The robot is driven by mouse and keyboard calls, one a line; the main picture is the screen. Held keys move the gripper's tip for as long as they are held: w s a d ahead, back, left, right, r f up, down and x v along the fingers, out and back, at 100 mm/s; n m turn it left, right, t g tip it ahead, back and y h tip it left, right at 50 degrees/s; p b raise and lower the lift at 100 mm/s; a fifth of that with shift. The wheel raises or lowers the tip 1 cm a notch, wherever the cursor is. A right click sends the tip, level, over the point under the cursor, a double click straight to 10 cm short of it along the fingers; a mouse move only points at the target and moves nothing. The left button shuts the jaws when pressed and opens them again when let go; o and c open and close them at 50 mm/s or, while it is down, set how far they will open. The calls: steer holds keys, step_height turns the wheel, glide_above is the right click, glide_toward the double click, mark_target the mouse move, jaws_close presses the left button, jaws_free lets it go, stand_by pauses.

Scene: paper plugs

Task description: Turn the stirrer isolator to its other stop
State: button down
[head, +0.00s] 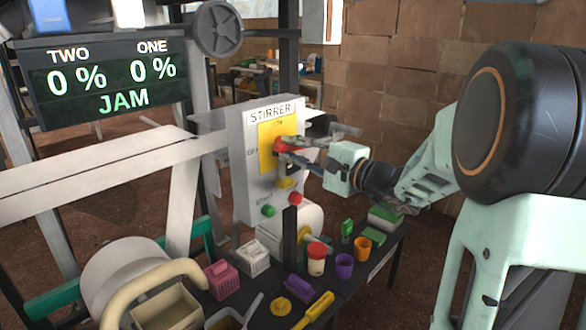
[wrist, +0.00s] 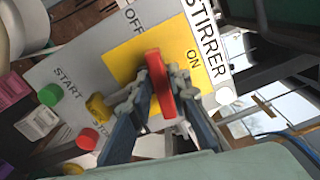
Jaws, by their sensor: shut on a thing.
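The stirrer isolator is a red handle (head: 284,147) on a yellow plate (head: 265,150) on the grey STIRRER box (head: 243,165). It also shows in the wrist view (wrist: 160,85), with ON and OFF lettered around it. There its far end points between the OFF and ON words; I cannot tell whether it rests at a stop. My gripper (head: 286,152) is shut on the handle, with a finger on each side of it in the wrist view (wrist: 158,90). The fingers partly hide the handle in the head view.
Below the handle are a yellow knob (head: 285,183), a green START button (head: 268,210) and a red button (head: 295,199). A screen (head: 110,85) reads TWO 0 %, ONE 0 %, JAM. Cups, baskets and tools crowd the dark table (head: 372,268) beneath.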

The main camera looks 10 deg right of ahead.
steer(key=n+b, duration=0.1)
steer(key=b, duration=0.1)
steer(key=n+b, duration=0.1)
steer(key=shift+f+b, duration=0.25)
steer(key=shift+b, duration=0.1)
steer(key=shift+r, duration=0.1)
steer(key=c, duration=1.9)
jaws_free()
steer(key=shift+c, duration=0.2)
steer(key=v, duration=1.2)
steer(key=shift+w, duration=0.1)
